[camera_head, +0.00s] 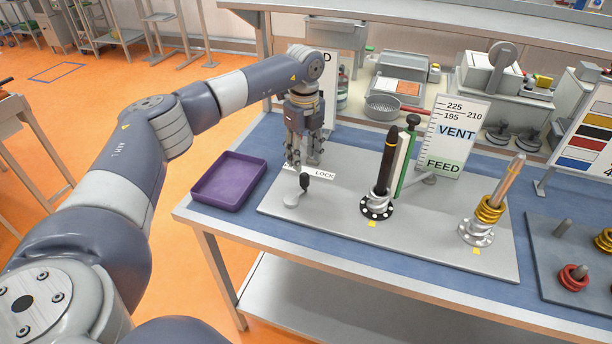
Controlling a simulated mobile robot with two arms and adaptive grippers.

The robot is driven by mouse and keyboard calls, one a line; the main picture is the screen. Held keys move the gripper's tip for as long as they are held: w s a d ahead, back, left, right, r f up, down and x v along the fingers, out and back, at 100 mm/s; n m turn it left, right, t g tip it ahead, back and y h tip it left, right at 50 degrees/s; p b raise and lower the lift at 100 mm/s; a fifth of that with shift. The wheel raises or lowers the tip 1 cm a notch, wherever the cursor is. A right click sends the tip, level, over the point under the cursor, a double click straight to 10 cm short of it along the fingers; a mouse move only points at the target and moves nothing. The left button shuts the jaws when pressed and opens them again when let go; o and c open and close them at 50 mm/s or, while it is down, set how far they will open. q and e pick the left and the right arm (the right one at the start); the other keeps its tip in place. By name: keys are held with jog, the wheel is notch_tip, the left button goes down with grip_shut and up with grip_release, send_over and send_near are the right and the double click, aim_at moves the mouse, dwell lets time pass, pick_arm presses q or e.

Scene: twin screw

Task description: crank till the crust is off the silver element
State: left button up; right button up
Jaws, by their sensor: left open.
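My left gripper (303,164) is open and empty, fingers pointing down, just above and behind a small crank (293,199) with a black knob (304,180). I cannot tell whether a finger touches the knob. The crank is at the left of a grey plate, by a label reading LOCK (325,174). On the plate, a dark rod (389,162) rises from silver rings (379,198) on a black dotted flange. To the right, a pale rod (514,175) rises from gold rings (489,210) over a silver flange (477,233). Crust is too small to make out. My right gripper is out of view.
A purple tray (229,181) lies left of the grey plate (330,228). A green-edged post (405,160) and a VENT/FEED sign (456,138) stand behind the rods. Another plate with pegs and rings (551,277) is at the right. The plate's front strip is clear.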

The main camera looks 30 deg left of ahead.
aim_at(304, 174)
pick_arm(q)
notch_tip(304, 174, down, 8)
jog(key=shift+f+p, duration=0.25)
jog(key=shift+p, duration=0.75)
grip_shut()
